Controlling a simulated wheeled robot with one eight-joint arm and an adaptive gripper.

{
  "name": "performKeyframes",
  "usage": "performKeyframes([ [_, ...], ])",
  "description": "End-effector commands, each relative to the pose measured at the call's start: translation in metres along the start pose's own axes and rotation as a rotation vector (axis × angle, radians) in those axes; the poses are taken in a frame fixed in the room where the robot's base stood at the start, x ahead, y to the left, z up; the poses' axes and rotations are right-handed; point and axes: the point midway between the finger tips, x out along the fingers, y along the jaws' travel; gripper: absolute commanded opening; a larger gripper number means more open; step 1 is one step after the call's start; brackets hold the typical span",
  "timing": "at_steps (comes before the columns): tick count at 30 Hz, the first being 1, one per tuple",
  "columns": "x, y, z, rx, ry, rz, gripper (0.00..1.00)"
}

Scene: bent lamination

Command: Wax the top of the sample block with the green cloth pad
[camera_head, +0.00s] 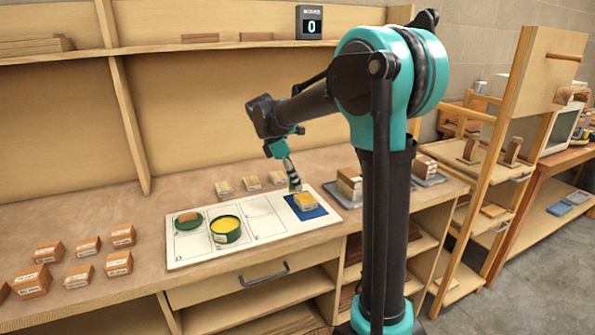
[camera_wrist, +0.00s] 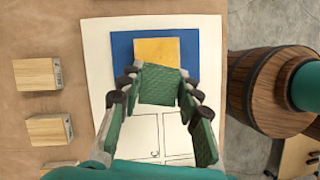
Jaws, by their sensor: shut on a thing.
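The sample block (camera_head: 306,203) is a small light-wood block lying on a blue mat (camera_head: 318,213) at the right end of a white board. In the wrist view its yellowish top (camera_wrist: 156,49) faces up. My gripper (camera_wrist: 160,88) is shut on the green cloth pad (camera_wrist: 158,86), which sits between its fingertips. In the wrist view the pad covers the near edge of the block; I cannot tell whether they touch. In the head view my gripper (camera_head: 294,182) is just behind and above the block. An open green tin of yellow wax (camera_head: 226,230) stands on the board.
A green lid (camera_head: 188,220) with a brown piece on it lies left of the tin. Several wooden blocks (camera_head: 82,276) lie at the left, and small blocks (camera_head: 251,183) stand behind the board. The board's middle is clear.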

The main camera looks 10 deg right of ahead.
Motion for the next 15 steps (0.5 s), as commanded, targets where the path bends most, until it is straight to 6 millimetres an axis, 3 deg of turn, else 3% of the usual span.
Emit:
performKeyframes([
  [9, -0.029, 0.004, 0.007, 0.005, 0.0, -0.002, 0.06],
  [15, -0.037, 0.005, 0.009, 0.006, 0.0, -0.002, 0.06],
])
